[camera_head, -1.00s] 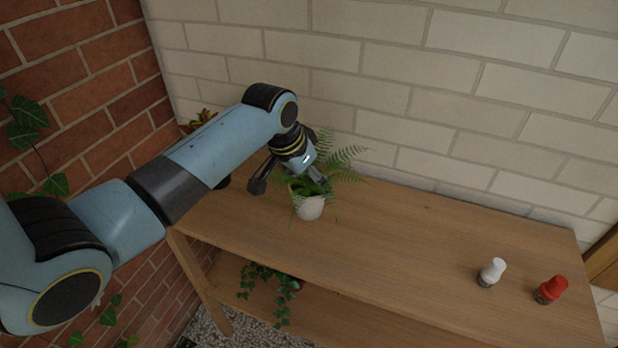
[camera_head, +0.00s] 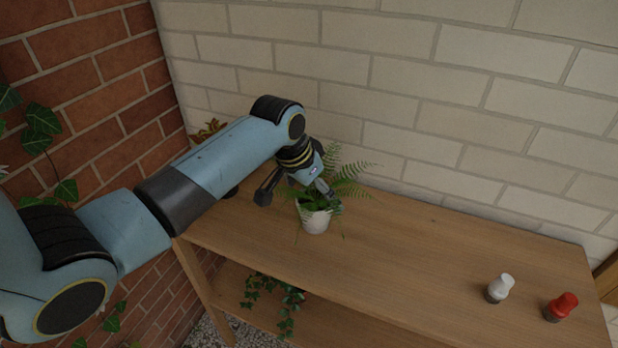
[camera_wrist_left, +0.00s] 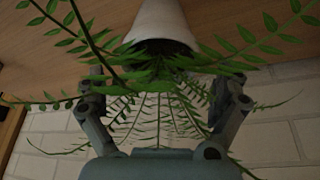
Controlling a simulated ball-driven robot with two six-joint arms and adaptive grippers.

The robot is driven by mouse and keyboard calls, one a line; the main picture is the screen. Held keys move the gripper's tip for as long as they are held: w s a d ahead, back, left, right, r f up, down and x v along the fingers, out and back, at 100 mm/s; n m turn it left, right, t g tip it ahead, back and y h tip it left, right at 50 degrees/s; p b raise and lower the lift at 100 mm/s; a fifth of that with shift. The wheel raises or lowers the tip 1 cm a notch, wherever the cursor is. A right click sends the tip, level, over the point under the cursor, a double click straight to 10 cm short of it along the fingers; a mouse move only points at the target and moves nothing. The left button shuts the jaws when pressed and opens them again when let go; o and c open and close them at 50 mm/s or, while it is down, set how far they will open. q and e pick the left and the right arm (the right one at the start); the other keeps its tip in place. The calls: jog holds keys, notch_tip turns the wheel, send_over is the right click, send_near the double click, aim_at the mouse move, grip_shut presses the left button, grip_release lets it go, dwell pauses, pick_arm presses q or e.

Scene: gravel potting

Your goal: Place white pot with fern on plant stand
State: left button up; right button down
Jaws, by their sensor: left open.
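The white pot (camera_head: 316,222) with a green fern (camera_head: 345,184) stands upright on the wooden plant stand's top (camera_head: 400,250), near its left end. My left gripper (camera_head: 298,194) is at the fern, above and just left of the pot, with its fingers apart. In the left wrist view the pot (camera_wrist_left: 160,25) is at the top centre, and fern fronds (camera_wrist_left: 150,100) spread between and around the open fingers of my left gripper (camera_wrist_left: 165,105). Fronds hide part of the fingers. My right gripper is not in view.
A white-capped bottle (camera_head: 499,288) and a red-capped bottle (camera_head: 561,306) stand at the right of the stand top. Another plant (camera_head: 208,131) is partly behind my left arm. A trailing plant (camera_head: 275,295) sits on the lower shelf. The middle of the top is clear.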

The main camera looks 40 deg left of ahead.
pick_arm(q)
jog(key=v, duration=1.1)
jog(key=shift+s+r, duration=0.1)
